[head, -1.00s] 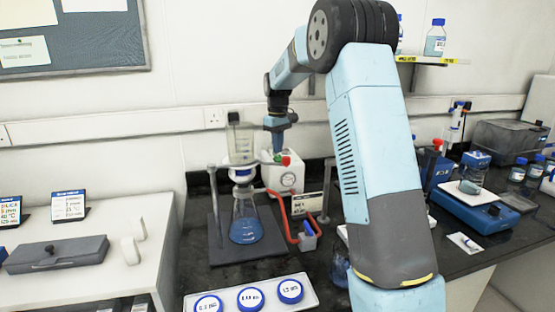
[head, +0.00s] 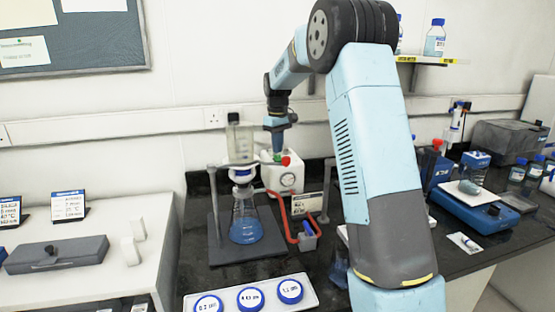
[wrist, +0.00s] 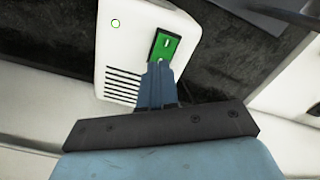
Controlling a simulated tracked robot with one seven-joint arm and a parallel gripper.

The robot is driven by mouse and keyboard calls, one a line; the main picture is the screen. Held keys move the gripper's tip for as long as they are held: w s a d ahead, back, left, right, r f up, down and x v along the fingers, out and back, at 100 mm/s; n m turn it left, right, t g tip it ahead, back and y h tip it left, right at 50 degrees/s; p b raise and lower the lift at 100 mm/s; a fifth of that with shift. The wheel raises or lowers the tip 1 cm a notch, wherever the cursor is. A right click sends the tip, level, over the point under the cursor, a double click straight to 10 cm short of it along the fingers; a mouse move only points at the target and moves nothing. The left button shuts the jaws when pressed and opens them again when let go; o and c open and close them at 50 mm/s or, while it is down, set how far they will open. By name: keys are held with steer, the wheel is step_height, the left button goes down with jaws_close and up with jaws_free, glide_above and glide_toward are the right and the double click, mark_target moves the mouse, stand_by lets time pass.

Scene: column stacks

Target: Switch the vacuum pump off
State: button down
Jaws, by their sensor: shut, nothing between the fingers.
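The vacuum pump (head: 286,180) is a white box with a round gauge on its front, standing behind the filter flask on the dark bench. In the wrist view the top of the pump (wrist: 133,45) shows black vent slots, a small pale green-white light (wrist: 115,23) and a green rocker switch (wrist: 164,47) in a black frame. My gripper (wrist: 158,66) is shut and empty, pointing down at the switch. Its fingertips cover the near end of the switch; I cannot tell whether they touch it. In the head view my gripper (head: 278,150) is above the pump.
A flask of blue liquid (head: 245,225) with a glass funnel stands in front of the pump, joined by a red hose (head: 277,207). A small sign (head: 306,205) and a tray of blue-lidded jars (head: 250,298) are near. A scale (head: 470,208) stands at right.

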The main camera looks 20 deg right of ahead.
mark_target(278, 156)
steer(key=shift+f, duration=0.9)
stand_by(1.2)
steer(key=shift+r, duration=3.5)
steer(key=shift+s, duration=0.1)
